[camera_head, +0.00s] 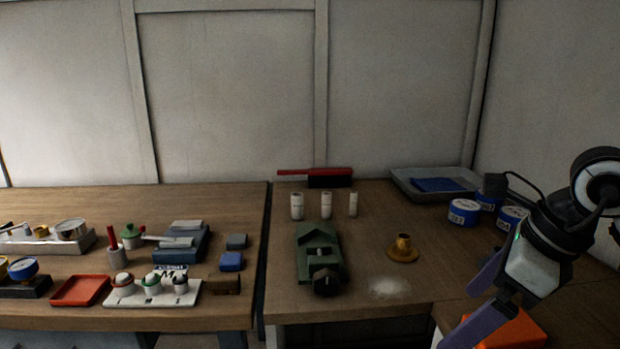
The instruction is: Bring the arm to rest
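My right gripper (456,318) is at the lower right, on an arm that comes in from the right edge. Its two purple fingers stand apart, with nothing seen between them. It hangs over the right table's front right part, above or in front of an orange object (520,333) that it partly hides. I cannot tell whether the lower finger touches this object. My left arm and gripper are not in view.
The right table holds a green device (319,256), a brass funnel-like piece (403,248), white powder (388,287), white cylinders (326,205), a red-handled brush (315,176), a grey tray (402,184) and blue tins (463,212).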

